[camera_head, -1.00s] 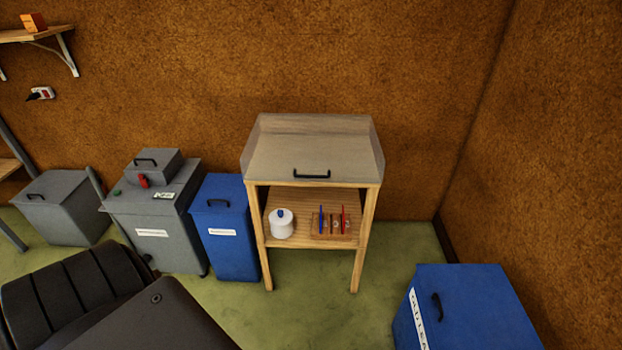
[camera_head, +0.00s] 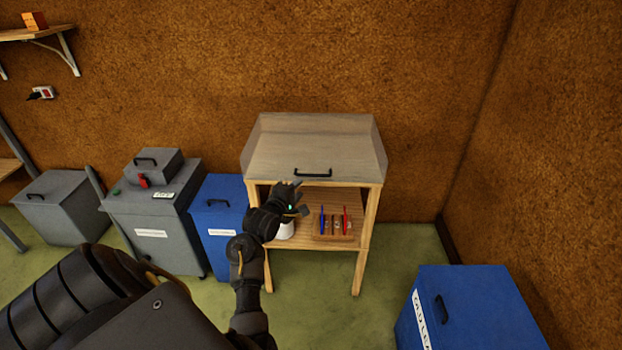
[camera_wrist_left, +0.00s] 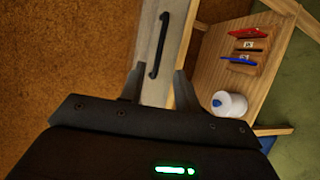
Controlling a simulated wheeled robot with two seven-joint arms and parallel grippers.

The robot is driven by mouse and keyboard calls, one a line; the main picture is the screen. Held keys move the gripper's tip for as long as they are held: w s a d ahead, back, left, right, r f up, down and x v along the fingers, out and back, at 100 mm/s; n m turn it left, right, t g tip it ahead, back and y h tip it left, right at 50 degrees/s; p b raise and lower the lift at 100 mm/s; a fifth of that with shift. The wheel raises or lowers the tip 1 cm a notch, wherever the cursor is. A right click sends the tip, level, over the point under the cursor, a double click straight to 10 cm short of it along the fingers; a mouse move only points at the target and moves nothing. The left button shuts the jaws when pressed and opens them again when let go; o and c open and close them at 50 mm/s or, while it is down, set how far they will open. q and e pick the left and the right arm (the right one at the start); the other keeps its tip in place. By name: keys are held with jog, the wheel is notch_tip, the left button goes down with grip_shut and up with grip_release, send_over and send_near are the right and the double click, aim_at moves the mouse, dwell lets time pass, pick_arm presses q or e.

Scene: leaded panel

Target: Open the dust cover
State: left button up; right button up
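The dust cover (camera_head: 310,150) is a translucent lid lying down over the top of a wooden stand (camera_head: 365,225). Its black bar handle (camera_head: 313,173) is on its front edge. In the left wrist view the cover's front (camera_wrist_left: 174,32) and the handle (camera_wrist_left: 158,45) show ahead of the fingers. My left gripper (camera_head: 302,197) is in front of the stand, a little below and left of the handle. Its two fingers (camera_wrist_left: 159,82) are spread with nothing between them, and the handle lies beyond their tips. My right gripper is out of view.
On the stand's shelf are a white jar (camera_wrist_left: 230,104), partly hidden by my arm in the head view, and a wooden rack (camera_head: 333,237) with red and blue pieces. Blue bins stand left (camera_head: 222,235) and front right (camera_head: 470,310). Green floor is clear between.

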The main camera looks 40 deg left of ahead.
aim_at(312, 176)
pick_arm(q)
jog(key=x, duration=1)
jog(key=shift+w+a+f, duration=0.1)
jog(key=shift+w+f, duration=0.05)
grip_shut()
